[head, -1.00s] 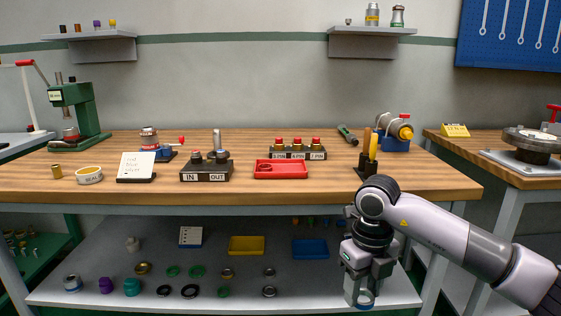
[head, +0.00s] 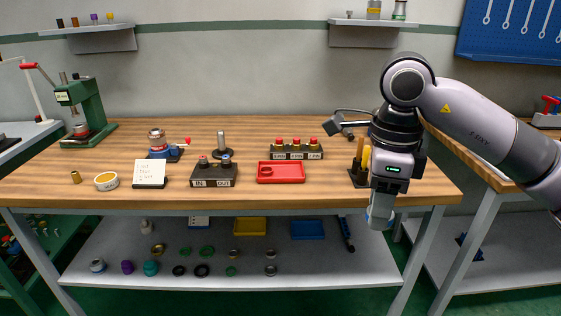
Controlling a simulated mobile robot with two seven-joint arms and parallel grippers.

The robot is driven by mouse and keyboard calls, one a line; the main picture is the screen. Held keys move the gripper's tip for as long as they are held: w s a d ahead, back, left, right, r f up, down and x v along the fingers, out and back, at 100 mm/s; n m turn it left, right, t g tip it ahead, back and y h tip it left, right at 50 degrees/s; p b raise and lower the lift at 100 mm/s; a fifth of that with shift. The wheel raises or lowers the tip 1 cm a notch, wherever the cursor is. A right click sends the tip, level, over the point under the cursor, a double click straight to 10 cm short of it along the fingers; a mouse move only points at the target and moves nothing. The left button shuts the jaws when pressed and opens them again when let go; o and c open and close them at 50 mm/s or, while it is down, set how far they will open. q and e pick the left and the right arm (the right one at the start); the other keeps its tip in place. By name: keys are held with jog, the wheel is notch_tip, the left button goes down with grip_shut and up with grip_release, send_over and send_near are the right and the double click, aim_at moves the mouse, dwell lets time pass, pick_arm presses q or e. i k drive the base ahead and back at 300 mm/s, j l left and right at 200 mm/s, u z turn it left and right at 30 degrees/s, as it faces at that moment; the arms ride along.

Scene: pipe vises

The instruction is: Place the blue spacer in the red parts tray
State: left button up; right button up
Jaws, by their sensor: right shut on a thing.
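The red parts tray (head: 290,179) lies on the wooden workbench, right of centre, with a small round shape in its left part. My right gripper (head: 380,214) points down just in front of the bench's front edge, to the right of the tray. It is shut on the blue spacer (head: 377,223), a light blue ring that shows only partly between the fingers, low near the edge. My left gripper is not in view.
Behind the tray stands a dark block with red-topped pieces (head: 296,152). The IN/OUT block (head: 213,177) is to its left. A dark holder with upright tools (head: 359,172) stands between tray and right gripper. Bench space in front of the tray is clear. The shelf below holds several rings.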

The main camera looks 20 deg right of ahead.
aim_at(295, 173)
jog(key=i, duration=1.5)
